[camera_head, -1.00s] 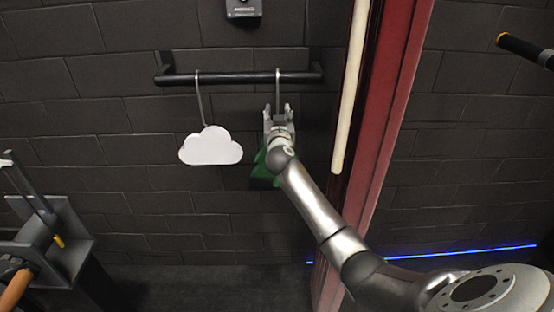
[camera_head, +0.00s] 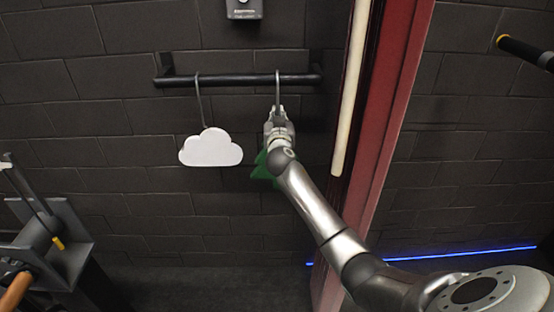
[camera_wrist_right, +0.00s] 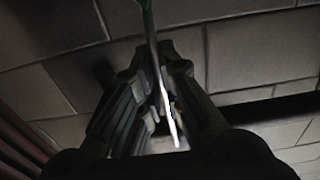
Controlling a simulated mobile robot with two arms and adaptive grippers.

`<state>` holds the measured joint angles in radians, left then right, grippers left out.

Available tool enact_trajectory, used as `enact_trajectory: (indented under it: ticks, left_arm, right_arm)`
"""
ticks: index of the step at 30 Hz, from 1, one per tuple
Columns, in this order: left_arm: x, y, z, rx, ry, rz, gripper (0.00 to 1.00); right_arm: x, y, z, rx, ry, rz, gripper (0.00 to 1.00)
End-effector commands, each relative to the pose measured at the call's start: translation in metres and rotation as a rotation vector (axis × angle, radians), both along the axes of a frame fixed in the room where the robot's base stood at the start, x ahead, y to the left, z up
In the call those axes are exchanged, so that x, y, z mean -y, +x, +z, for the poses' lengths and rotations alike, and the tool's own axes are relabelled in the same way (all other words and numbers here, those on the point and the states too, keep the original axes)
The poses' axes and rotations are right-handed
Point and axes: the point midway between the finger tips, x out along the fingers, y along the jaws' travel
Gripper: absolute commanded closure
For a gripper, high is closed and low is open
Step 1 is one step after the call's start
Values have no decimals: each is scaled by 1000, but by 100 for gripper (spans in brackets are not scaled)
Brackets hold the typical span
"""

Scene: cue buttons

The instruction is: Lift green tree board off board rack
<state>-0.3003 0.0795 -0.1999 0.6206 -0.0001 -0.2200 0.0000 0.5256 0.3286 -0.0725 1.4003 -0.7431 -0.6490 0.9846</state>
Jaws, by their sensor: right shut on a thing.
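The green tree board (camera_head: 263,168) hangs below the dark horizontal rack bar (camera_head: 240,80) by a thin metal hook (camera_head: 277,85) near the bar's right end. My right gripper (camera_head: 277,118) is shut on the hook's stem, just under the bar. My gripper and wrist hide much of the board. In the right wrist view, the metal stem (camera_wrist_right: 158,70) runs between the fingers (camera_wrist_right: 155,95), with a bit of green at the top edge. The hook still loops over the bar. My left gripper is not in view.
A white cloud board (camera_head: 210,148) hangs from the same bar to the left. A red post (camera_head: 385,130) with a pale strip stands close right of the rack. Grey equipment (camera_head: 65,235) with an orange handle is at lower left.

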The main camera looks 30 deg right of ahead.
Motion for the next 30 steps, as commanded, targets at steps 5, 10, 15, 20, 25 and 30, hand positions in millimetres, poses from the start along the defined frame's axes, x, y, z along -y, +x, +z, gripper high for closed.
enact_trajectory:
  ticks: [5,10,15,20,25,30]
  left_arm:
    - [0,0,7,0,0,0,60]
    - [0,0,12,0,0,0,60]
    - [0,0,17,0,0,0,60]
    - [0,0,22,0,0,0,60]
    - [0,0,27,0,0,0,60]
    - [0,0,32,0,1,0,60]
  right_arm:
    - [0,0,15,10,-4,1,100]
    - [0,0,22,10,-5,1,100]
    - [0,0,29,10,-4,1,100]
    - [0,0,36,10,-5,1,100]
    - [0,0,44,10,-4,1,100]
    - [0,0,51,10,-4,1,100]
